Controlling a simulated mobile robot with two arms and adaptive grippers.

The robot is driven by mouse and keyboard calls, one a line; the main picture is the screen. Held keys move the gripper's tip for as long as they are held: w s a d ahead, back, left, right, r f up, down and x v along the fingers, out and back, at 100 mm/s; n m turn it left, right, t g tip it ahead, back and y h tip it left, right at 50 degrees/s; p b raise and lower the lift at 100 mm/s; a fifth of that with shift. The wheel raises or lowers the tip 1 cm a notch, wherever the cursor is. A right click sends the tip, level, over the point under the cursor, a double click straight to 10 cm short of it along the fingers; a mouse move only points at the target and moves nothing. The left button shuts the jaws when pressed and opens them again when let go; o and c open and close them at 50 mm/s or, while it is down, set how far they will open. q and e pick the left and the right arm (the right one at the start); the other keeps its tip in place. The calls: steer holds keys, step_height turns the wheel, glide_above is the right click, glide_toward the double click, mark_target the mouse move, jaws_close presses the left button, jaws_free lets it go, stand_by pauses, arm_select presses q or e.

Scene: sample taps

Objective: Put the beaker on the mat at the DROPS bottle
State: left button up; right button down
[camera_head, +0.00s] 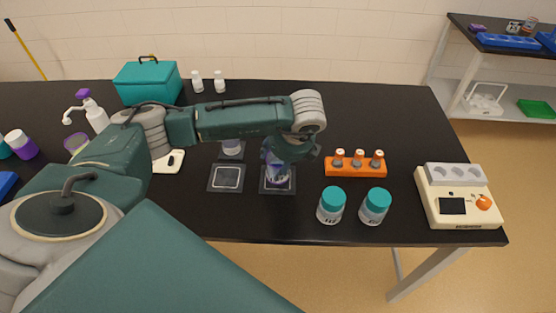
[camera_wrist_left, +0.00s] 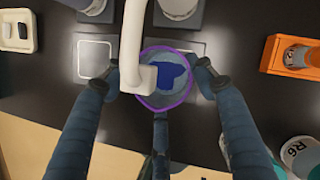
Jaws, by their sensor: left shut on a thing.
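The beaker (camera_wrist_left: 175,97) has a purple rim and blue inside; in the head view it shows partly as a clear, bluish shape (camera_head: 278,174). My left gripper (camera_head: 284,160) is shut on it, with fingers on both sides in the wrist view (camera_wrist_left: 160,80). The beaker is at the right-hand dark mat (camera_head: 278,189); I cannot tell whether it touches it. An empty mat (camera_head: 226,178) with a pale square lies to its left. A bottle (camera_head: 231,149) stands behind that mat, and another (camera_wrist_left: 180,6) behind the beaker's mat. No DROPS label is readable.
A white bar (camera_wrist_left: 134,45) crosses close over the beaker. Two teal-capped jars (camera_head: 331,206) and an orange rack (camera_head: 356,167) with three vials stand right of the mats. A cream device (camera_head: 458,205) is at the right end. A teal box (camera_head: 148,82) is at the back left.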

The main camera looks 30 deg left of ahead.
arm_select(q)
steer(key=shift+f, duration=0.6)
arm_select(e)
steer(key=shift+s+r, duration=0.4)
steer(key=shift+s, duration=0.05)
arm_select(q)
steer(key=shift+f, duration=0.15)
arm_select(e)
steer(key=shift+a, duration=0.1)
arm_select(q)
steer(key=shift+f, duration=0.1)
steer(key=o, duration=1.4)
steer(key=shift+o, duration=1.1)
arm_select(e)
steer(key=shift+w+a+f, duration=0.15)
steer(key=shift+w+a, duration=0.15)
